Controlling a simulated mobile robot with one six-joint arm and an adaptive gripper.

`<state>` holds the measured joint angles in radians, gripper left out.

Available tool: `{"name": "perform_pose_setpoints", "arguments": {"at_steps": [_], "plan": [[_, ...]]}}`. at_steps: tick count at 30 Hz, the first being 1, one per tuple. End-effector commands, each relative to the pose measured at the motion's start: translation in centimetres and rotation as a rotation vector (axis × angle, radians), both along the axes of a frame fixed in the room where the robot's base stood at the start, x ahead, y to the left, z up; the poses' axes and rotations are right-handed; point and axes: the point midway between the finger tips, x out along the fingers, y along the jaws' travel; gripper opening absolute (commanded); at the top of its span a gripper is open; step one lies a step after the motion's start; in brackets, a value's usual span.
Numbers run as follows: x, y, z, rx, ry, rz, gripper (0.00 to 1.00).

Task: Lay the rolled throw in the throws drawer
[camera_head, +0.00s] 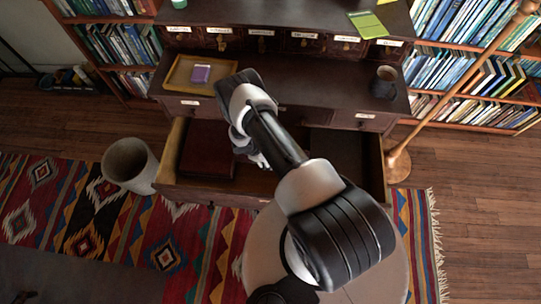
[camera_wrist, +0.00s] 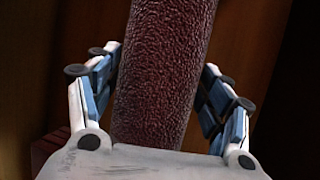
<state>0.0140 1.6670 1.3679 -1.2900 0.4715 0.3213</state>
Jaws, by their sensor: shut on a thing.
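The rolled throw (camera_wrist: 165,75) is a dark red-brown, rough-textured roll. In the wrist view it stands lengthwise between the blue-padded fingers of my gripper (camera_wrist: 160,66), which is shut on it. In the head view my gripper (camera_head: 258,160) is low over the open drawer (camera_head: 230,193) of the desk, near its middle, and my arm hides the roll. I cannot tell whether the roll touches the drawer floor. A dark red, flat-topped thing (camera_head: 207,150) lies in the left part of the drawer. The right part is dark and its contents are unclear.
The desk top holds a wooden tray (camera_head: 176,75) with a purple box (camera_head: 201,74), and a dark mug (camera_head: 384,82) at right. A bin (camera_head: 129,162) stands left of the drawer. Labelled small drawers (camera_head: 262,43) line the back.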

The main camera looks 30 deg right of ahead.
Motion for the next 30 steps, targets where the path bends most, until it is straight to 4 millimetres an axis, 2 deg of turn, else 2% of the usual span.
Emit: {"name": "perform_pose_setpoints", "arguments": {"at_steps": [1, 15, 21, 30], "plan": [[0.0, 0.0, -0.8, -0.001, -0.001, 0.0, 0.4], [0.1, 0.0, -4.9, -0.001, -0.001, 0.0, 0.4], [0.1, 0.0, -5.9, -0.001, -0.001, 0.0, 0.4], [0.1, 0.0, -6.1, -0.001, -0.001, 0.0, 0.4]]}}
